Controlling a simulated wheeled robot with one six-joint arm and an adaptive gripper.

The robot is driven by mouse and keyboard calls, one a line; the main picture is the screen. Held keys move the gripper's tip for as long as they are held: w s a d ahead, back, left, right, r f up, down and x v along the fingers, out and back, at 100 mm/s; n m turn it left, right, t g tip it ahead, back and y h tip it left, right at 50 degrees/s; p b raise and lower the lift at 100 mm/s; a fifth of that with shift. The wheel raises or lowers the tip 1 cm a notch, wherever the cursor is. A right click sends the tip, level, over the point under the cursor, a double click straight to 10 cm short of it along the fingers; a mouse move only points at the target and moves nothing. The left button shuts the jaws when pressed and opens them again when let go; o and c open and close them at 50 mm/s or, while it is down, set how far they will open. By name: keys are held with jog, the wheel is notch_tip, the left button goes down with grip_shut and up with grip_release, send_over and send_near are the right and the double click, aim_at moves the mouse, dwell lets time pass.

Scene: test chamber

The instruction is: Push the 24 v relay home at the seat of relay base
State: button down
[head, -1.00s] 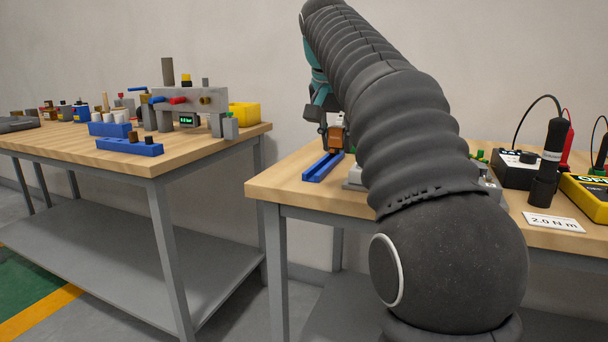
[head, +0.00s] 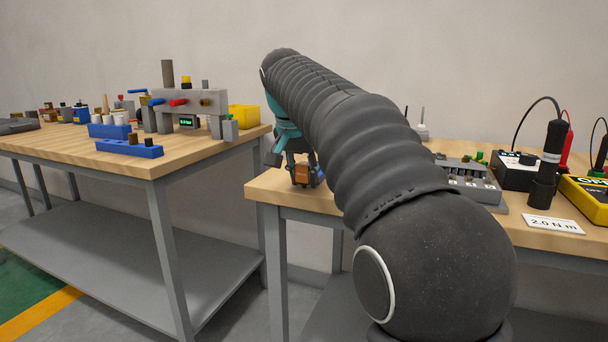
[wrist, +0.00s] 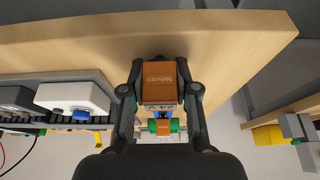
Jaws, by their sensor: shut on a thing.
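The 24 V relay (wrist: 160,82), an orange block with a pale marked face, is between the fingers of my gripper (wrist: 162,102) in the wrist view. My gripper is shut on it. In the head view the orange relay (head: 302,175) shows in my gripper (head: 303,178) low at the left end of the right bench. I cannot tell whether it touches anything below. In the wrist view a smaller orange and green part (wrist: 163,127) shows beyond the relay, with some blue between them. I cannot clearly pick out the relay base or its seat.
A grey block with terminals (head: 468,178) stands on the right bench (head: 425,219). A black box (head: 516,168), a dark driver in a holder (head: 548,160) and a yellow meter (head: 590,195) are further right. My arm hides the middle. The left bench (head: 180,165) stands across a gap.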

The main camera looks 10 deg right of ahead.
jog(key=shift+f, duration=0.15)
jog(key=c, duration=0.9)
grip_release()
jog(key=shift+o, duration=0.2)
jog(key=v, duration=1.3)
jog(key=shift+r, duration=0.45)
jog(key=shift+s+d, duration=0.1)
